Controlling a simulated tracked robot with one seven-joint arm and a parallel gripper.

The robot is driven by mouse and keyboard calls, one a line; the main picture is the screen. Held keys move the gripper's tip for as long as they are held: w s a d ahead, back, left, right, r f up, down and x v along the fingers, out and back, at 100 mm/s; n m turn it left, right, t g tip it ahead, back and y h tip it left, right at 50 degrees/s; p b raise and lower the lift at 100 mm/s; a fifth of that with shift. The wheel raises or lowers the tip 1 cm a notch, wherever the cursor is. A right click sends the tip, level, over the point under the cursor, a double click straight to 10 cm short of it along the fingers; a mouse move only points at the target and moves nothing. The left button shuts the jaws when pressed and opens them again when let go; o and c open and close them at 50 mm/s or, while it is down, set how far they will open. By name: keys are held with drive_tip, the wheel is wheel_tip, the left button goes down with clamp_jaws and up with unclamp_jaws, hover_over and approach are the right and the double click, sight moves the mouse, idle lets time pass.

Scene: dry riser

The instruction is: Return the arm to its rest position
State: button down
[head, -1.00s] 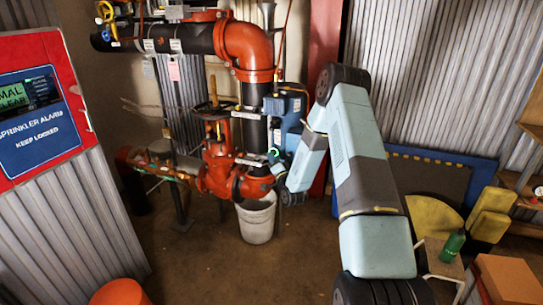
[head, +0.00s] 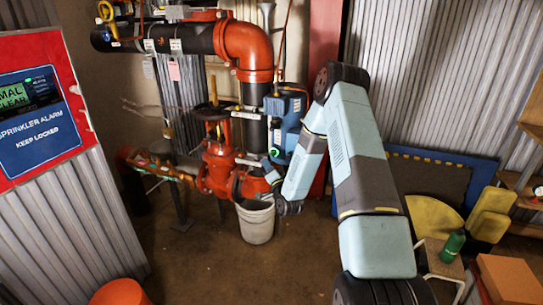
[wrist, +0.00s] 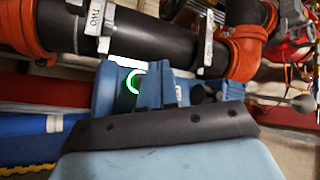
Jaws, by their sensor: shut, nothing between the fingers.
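My arm reaches up from the bottom right of the head view and folds over at its raised elbow. Its forearm hangs down to the left. My gripper (head: 270,170) is at the low end, small and partly hidden. It is shut, and I see nothing held in it. It is in front of the red valve (head: 217,170) and just below the blue box (head: 287,120) on the pipe. I cannot tell whether it touches the pipework. In the wrist view, a pale blue surface with a dark bar fills the bottom, and a green ring glows behind it.
A white bucket (head: 256,222) stands on the floor below the gripper. A red alarm panel (head: 40,110) is at left, and an orange bucket (head: 121,292) at the front. A stool (head: 440,262) with a green bottle (head: 452,246) stands right of my arm. Open floor lies at centre-left.

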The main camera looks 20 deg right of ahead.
drive_tip(key=shift+s+a, duration=0.15)
drive_tip(key=shift+s, duration=0.05)
drive_tip(key=s+r+n+g+h, duration=0.1)
drive_tip(key=s+r+n+g, duration=0.35)
drive_tip(key=r, duration=0.75)
drive_tip(key=s+r+n+g+h, duration=0.1)
drive_tip(key=s+r+n+g, duration=0.3)
drive_tip(key=r, duration=0.8)
drive_tip(key=s+r+g, duration=0.3)
drive_tip(key=s+r, duration=0.1)
drive_tip(key=s, duration=1.4)
drive_tip(key=s+r+n+g, duration=0.1)
drive_tip(key=s+r+g, duration=0.2)
drive_tip(key=s, duration=1.5)
drive_tip(key=shift+s+d+r+h, duration=0.3)
drive_tip(key=shift+r+h, duration=0.1)
drive_tip(key=shift+r, duration=0.4)
drive_tip(key=shift+n, duration=0.25)
